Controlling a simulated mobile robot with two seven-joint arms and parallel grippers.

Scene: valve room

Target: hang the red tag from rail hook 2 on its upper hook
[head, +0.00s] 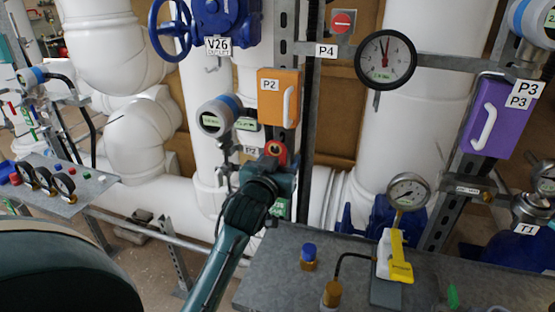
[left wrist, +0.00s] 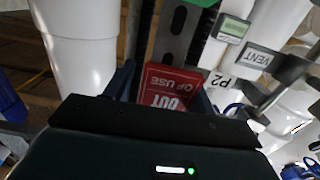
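My left gripper (head: 275,152) is in the middle of the head view, in front of the vertical grey rail and just below the orange P2 box. The red tag (left wrist: 170,86), lettered "OUT OF USE", sits between its two fingers in the left wrist view. A bit of red (head: 277,148) shows at the fingertips in the head view. The fingers appear closed on the tag's sides; the tag's near end is hidden by the gripper body. My right gripper is not in view.
The orange P2 box (head: 278,98) and a round display gauge (head: 217,117) are close to the gripper. A blue valve (head: 222,20) with handwheel is above. A grey bench (head: 260,285) with fittings and a yellow-handled item (head: 398,255) is at lower right.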

